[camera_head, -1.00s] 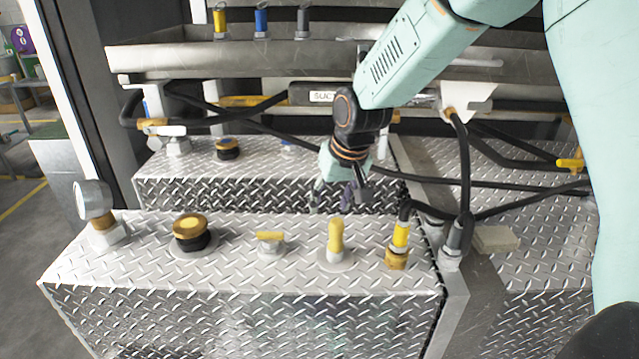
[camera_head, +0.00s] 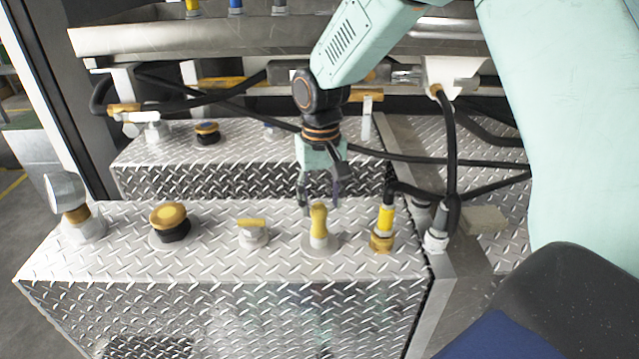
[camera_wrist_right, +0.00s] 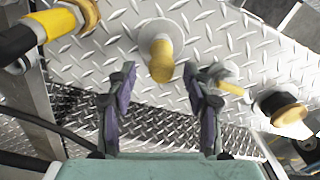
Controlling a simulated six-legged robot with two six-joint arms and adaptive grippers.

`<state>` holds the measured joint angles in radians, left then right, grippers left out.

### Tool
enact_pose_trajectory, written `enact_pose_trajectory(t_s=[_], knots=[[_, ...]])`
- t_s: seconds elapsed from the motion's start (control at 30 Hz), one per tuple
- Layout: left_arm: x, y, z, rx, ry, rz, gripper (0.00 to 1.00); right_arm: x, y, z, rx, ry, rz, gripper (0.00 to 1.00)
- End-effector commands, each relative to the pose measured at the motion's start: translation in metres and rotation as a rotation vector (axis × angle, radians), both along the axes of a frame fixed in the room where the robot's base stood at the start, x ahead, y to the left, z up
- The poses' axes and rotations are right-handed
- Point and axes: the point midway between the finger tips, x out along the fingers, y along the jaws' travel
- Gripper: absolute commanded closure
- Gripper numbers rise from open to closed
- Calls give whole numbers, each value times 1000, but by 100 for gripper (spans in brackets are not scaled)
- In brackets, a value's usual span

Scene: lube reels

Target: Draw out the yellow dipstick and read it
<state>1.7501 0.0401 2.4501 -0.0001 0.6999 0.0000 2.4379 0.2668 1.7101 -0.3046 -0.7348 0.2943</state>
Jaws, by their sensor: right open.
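The yellow dipstick handle (camera_head: 319,222) stands upright in a white collar on top of the front diamond-plate tank (camera_head: 120,249). In the right wrist view the dipstick handle (camera_wrist_right: 161,62) shows ahead of the fingers, roughly midway between them. My right gripper (camera_head: 319,207) is open, fingers pointing down, just behind and around the level of the handle's top. In the right wrist view my right gripper (camera_wrist_right: 163,88) has its two purple-grey fingers apart with nothing between them. I cannot tell whether a finger touches the handle. My left gripper is not in view.
A yellow-banded hose fitting (camera_head: 384,226) stands close right of the dipstick. A small yellow-topped valve (camera_head: 252,231), a yellow-and-black cap (camera_head: 170,221) and a gauge (camera_head: 69,198) stand left. Black hoses (camera_head: 450,140) cross behind and to the right.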

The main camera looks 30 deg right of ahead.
Motion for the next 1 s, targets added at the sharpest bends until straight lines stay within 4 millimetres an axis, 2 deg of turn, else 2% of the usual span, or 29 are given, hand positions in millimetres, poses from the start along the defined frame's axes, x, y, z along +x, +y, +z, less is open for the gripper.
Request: enact_pose_trajectory(t_s=[0.1, 0.23, 0.63, 1.0], knots=[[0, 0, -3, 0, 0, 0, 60, 1, 0, -18, -1, 1, 1, 48], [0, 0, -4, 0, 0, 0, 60, 2, -1, -29, 0, 0, 2, 48], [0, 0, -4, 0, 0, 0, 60, 3, -1, -35, 0, -2, 4, 49], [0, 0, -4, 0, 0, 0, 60, 3, -1, -34, 0, -2, 4, 81]])
